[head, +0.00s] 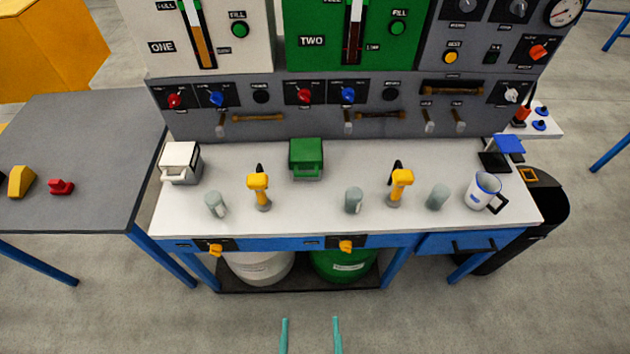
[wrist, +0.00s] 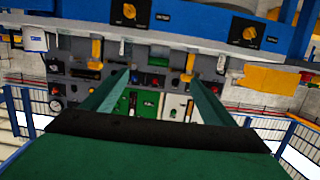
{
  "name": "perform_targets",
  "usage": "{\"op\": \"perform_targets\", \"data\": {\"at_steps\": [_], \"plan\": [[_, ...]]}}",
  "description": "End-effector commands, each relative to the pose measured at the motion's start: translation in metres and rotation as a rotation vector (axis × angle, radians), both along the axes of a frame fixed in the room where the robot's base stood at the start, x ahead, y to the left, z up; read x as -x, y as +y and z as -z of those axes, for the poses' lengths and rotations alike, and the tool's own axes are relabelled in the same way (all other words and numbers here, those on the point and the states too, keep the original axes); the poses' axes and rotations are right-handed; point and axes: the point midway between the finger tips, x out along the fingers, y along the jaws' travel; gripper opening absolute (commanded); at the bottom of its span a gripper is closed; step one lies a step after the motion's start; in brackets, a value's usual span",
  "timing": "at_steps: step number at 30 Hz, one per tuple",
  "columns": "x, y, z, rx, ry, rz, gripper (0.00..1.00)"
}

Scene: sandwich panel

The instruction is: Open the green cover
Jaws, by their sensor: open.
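The green cover (head: 306,155) is a small green box-like lid with a front handle bar. It sits down on the white worktop near the back panel, left of centre in the head view, and looks closed. My gripper (head: 311,335) shows as two teal fingers at the bottom edge of the head view. The fingers are apart and empty, in front of the bench and well away from the cover. In the wrist view my gripper (wrist: 162,76) is also spread with nothing between the fingertips.
A similar white cover (head: 181,160) is at the worktop's left. Yellow-handled taps (head: 260,190) (head: 399,187), several grey cylinders (head: 354,200) and a white mug (head: 483,191) stand along the front. Drums (head: 342,264) are under the bench. The floor before the bench is clear.

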Motion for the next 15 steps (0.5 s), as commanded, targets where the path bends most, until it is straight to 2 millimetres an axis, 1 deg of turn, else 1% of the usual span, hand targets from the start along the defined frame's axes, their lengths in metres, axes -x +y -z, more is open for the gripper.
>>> {"op": "perform_targets", "data": {"at_steps": [1,7,11,12,14,15], "plan": [[-0.018,0.000,0.006,-0.001,-0.019,0.001,0.79],[-0.085,0.002,0.025,-0.005,-0.066,0.000,0.79],[-0.134,0.003,0.031,-0.006,-0.098,0.000,0.79],[-0.149,0.002,0.031,-0.005,-0.109,0.000,0.79],[-0.173,0.002,0.031,-0.004,-0.122,0.000,0.79],[-0.189,0.002,0.030,-0.003,-0.132,0.000,0.79]]}}
